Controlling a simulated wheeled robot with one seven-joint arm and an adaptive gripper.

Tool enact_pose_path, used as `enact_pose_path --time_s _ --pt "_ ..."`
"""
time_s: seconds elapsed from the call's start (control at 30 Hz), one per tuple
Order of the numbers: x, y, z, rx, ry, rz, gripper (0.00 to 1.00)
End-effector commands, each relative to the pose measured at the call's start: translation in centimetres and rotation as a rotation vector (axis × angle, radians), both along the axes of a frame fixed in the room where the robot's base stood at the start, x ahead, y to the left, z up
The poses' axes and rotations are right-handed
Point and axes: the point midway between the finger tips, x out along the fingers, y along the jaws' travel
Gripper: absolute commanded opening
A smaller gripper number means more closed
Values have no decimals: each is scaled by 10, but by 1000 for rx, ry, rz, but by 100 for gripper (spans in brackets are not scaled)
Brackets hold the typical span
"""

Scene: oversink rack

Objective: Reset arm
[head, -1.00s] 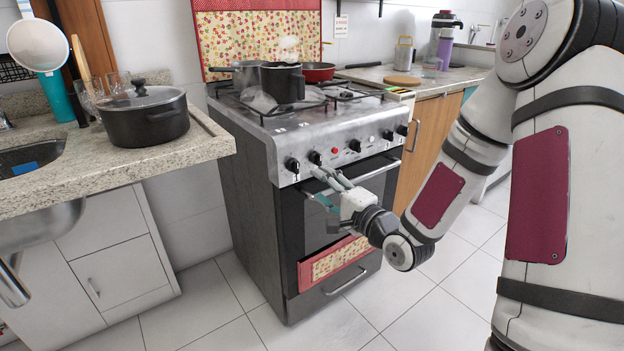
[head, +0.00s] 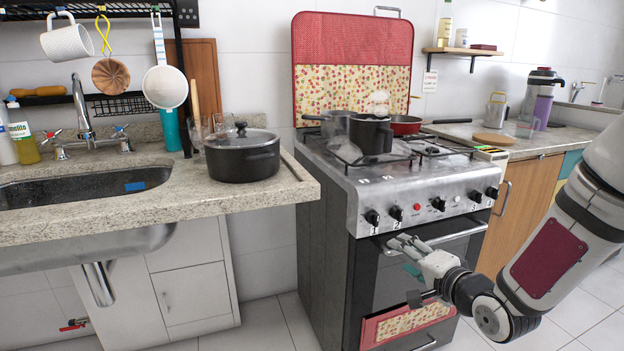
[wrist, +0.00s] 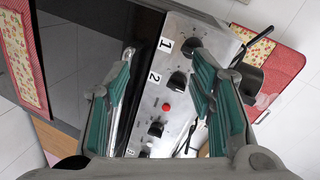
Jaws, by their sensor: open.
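My gripper (head: 405,255) is in front of the stove (head: 330,235), just below its knob panel and near the oven door handle. In the wrist view my gripper (wrist: 160,85) has its two teal-padded fingers spread apart with nothing held between them. Between the fingers the wrist view shows the steel panel (wrist: 168,72) with black knobs, a red button and number labels. I cannot tell whether a fingertip touches the stove. My arm reaches in from the right side of the head view.
The granite counter (head: 90,215) with the sink (head: 60,195) and a black lidded pot (head: 243,157) is on the left. Pots, including a black one (head: 371,135), stand on the stove top. A floral towel (head: 405,322) hangs low on the oven. Floor shows right of the stove.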

Motion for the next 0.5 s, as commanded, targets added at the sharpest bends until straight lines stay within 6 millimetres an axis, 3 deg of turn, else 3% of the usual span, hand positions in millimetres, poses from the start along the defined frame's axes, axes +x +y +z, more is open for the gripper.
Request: enact_pose_path --time_s 0.27,0.5 --pt "-42 -17 10 -530 262 21 50" --pt "-114 -29 34 -817 510 78 50"
